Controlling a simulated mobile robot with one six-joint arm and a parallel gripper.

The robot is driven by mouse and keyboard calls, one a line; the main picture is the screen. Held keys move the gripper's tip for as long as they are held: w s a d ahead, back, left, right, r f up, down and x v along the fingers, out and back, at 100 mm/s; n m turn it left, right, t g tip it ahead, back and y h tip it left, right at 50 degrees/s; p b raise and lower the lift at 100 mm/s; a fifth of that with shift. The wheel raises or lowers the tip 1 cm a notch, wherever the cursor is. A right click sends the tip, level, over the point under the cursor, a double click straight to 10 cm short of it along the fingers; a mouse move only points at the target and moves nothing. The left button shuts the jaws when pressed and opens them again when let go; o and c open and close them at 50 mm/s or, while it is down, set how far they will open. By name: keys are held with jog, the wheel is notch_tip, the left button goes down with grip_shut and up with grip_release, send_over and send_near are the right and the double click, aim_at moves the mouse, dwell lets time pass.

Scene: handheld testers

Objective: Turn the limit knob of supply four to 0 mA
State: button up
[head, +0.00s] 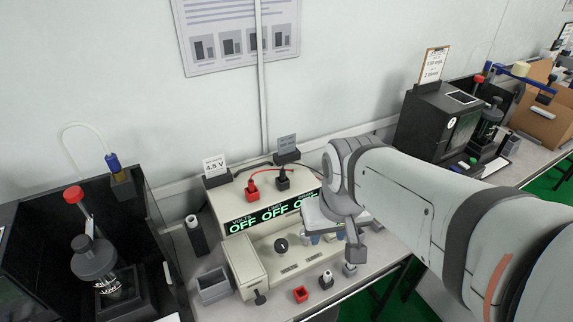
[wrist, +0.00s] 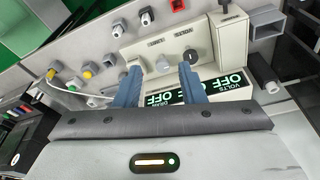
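The cream bench supply (head: 247,262) stands against the wall, its three display fields (head: 272,213) all reading OFF. Its black knob (head: 281,245) is visible to the left of my gripper (head: 328,239); it also shows in the wrist view (wrist: 191,56). In the wrist view, a grey knob (wrist: 162,63), apparently the limit knob, appears between the blue fingertips of my gripper (wrist: 159,69). The fingers are apart, and I cannot tell whether they touch that knob. In the head view my gripper hides this knob. The supply's number is not readable.
Red (head: 252,187) and black (head: 283,182) plugs sit on top of the supply, with a red lead. A card (head: 215,165) reads 4.5 V. A grey bin (head: 213,286) and small red block (head: 301,294) lie nearby. A dark enclosure (head: 150,215) bounds the left.

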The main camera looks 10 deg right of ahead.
jog(key=shift+o, duration=0.2)
jog(key=shift+s+d, duration=0.1)
jog(key=shift+d, duration=0.05)
jog(key=shift+o, duration=1.5)
jog(key=shift+w+d+f+m, duration=0.1)
jog(key=shift+w+m, duration=0.3)
jog(key=shift+w, duration=0.05)
jog(key=shift+o, duration=0.5)
jog(key=w+f+m+g, duration=0.1)
jog(key=w+f+m, duration=0.3)
jog(key=w+m, duration=0.2)
jog(key=shift+w+f+g, duration=0.25)
jog(key=shift+w+g, duration=0.05)
jog(key=shift+w, duration=0.85)
jog(key=w+f+m+g, duration=0.1)
jog(key=w+f+m, duration=0.4)
jog(key=shift+w+a+f, duration=0.1)
jog(key=shift+w+a, duration=0.05)
jog(key=shift+a, duration=0.05)
jog(key=shift+w+f+m, duration=0.15)
jog(key=shift+f+m, duration=0.15)
notch_tip(320, 180, down, 8)
jog(key=shift+r, duration=0.2)
jog(key=shift+c, duration=0.5)
jog(key=c, duration=0.9)
